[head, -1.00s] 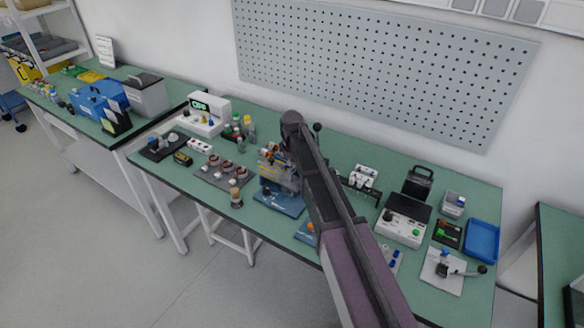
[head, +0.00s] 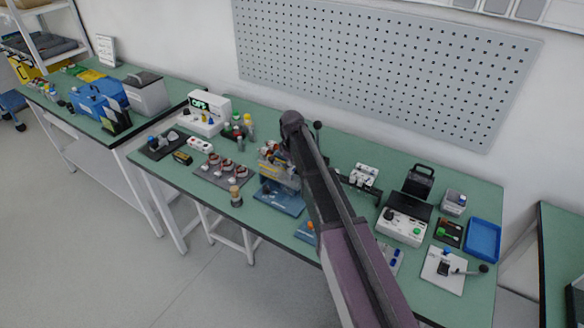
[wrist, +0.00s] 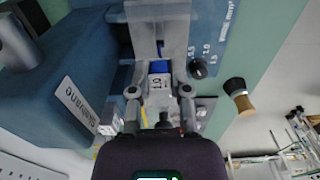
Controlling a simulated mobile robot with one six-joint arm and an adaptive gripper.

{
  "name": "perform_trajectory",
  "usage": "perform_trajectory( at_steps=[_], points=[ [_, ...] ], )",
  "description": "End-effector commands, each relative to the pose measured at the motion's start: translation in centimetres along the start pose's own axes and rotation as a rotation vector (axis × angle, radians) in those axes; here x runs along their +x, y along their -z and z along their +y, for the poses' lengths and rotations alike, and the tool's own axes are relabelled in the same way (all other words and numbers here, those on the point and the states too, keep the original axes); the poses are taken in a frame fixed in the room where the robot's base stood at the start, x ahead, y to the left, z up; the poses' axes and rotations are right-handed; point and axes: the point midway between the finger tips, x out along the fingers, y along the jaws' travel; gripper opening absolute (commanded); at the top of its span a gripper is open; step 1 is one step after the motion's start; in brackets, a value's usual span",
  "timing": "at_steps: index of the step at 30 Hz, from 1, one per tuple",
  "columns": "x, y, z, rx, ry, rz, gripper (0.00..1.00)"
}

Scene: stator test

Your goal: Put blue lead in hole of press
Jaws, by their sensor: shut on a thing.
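The press shows in the head view as a blue base (head: 279,199) with a grey and yellow upper part, partly behind my arm. In the wrist view its blue body (wrist: 62,52) with a white label fills the upper left. My gripper (wrist: 159,76) is in front of the press in the wrist view, its fingers on either side of a small blue piece, seemingly the blue lead (wrist: 159,67), and shut on it. A grey part of the press stands just beyond the fingertips. I cannot see the hole or tell whether the lead is in it.
A black knob (wrist: 198,69) and a knob with a wooden end (wrist: 238,92) are right of the fingers. A tray of copper-coloured parts (head: 213,179) lies left of the press, with a wooden-handled tool (head: 236,196) beside it. A blue tray (head: 482,240) is far right.

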Motion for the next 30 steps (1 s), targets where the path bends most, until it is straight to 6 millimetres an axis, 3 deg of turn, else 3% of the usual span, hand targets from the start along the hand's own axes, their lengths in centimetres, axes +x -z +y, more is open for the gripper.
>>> perform_trajectory(
  at_steps=[15, 30],
  points=[
    [1.8, 0.0, 0.0, 0.0, 0.0, 0.0, 0.0],
    [1.9, 0.0, 0.0, 0.0, 0.0, 0.0, 0.0]
  ],
)
